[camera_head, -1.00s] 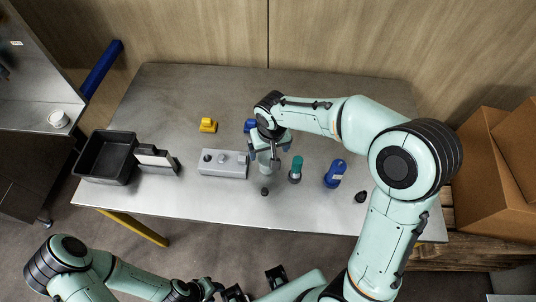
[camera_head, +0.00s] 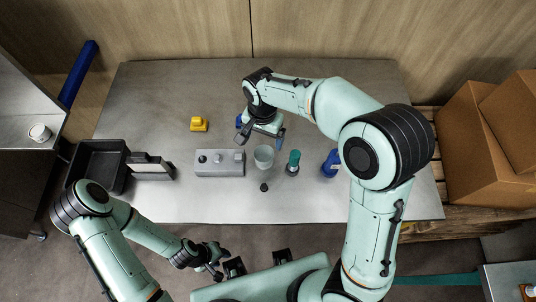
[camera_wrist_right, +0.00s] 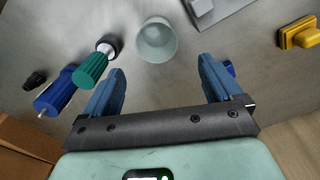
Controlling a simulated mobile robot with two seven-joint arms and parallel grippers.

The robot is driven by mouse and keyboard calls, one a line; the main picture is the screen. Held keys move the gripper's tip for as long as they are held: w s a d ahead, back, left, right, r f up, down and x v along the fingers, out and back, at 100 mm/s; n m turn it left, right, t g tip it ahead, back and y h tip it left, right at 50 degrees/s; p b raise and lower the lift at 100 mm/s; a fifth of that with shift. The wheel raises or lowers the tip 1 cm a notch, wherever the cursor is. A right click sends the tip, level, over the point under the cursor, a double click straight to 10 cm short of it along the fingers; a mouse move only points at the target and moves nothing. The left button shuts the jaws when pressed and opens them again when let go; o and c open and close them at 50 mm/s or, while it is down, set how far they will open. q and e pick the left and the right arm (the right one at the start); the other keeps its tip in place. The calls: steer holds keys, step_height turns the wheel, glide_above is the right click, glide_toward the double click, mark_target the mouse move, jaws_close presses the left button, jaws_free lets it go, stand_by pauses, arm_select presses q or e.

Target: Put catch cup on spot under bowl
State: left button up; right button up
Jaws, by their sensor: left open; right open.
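A translucent pale cup (camera_head: 264,157), likely the catch cup, stands upright on the metal table. It also shows in the right wrist view (camera_wrist_right: 157,40). My right gripper (camera_head: 261,138) is open and empty just behind the cup, apart from it; its two blue fingers (camera_wrist_right: 161,78) have bare table between them. My left gripper (camera_head: 215,262) is open in front of the table's near edge, holding nothing. I cannot make out a bowl or a marked spot under one.
A grey block with knobs (camera_head: 219,170) lies left of the cup. A green-topped piece (camera_head: 293,162) and a blue piece (camera_head: 331,163) stand to its right, a small black knob (camera_head: 264,187) in front. A yellow piece (camera_head: 199,124) is behind; a black bin (camera_head: 75,166) is at left.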

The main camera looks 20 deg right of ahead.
glide_above(264, 156)
steer(key=s, duration=0.1)
step_height(264, 156, down, 6)
steer(key=shift+a+r, duration=0.15)
steer(key=shift+s+a+f+b, duration=0.1)
steer(key=shift+s+f+b, duration=0.1)
steer(key=shift+f, duration=1.2)
steer(key=shift+s+f+b, duration=0.1)
steer(key=shift+s+f, duration=0.1)
steer(key=shift+f, duration=1.15)
arm_select(q)
steer(key=shift+s+f, duration=0.35)
steer(key=shift+f, duration=0.1)
arm_select(e)
steer(key=c, duration=1.1)
steer(key=shift+r, duration=0.15)
